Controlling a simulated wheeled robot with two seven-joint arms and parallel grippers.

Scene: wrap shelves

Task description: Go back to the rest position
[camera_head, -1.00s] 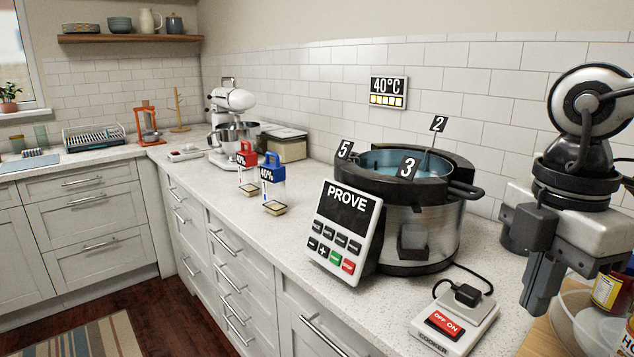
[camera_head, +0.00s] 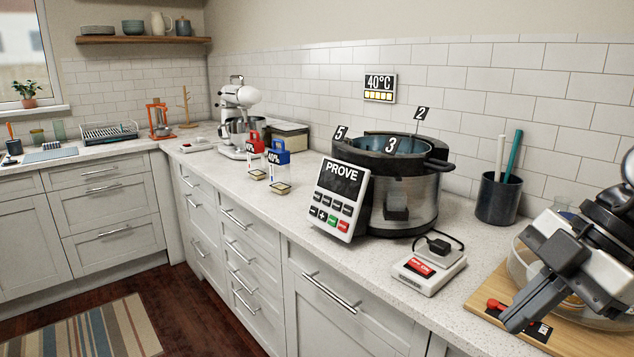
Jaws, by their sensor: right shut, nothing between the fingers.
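My right gripper (camera_head: 519,316) is at the lower right of the head view, over a wooden board (camera_head: 487,299) on the counter. It is tilted down to the left, and its fingers are together with nothing seen between them. It is apart from the cooker (camera_head: 405,207), which stands to its left with a panel (camera_head: 339,199) reading PROVE. My left gripper is not in the head view.
A switch box (camera_head: 428,267) lies on the counter in front of the cooker. A dark cup (camera_head: 498,200) with utensils stands behind the board. Red and blue handled items (camera_head: 279,167) and a stand mixer (camera_head: 238,112) are farther left. The counter front between is clear.

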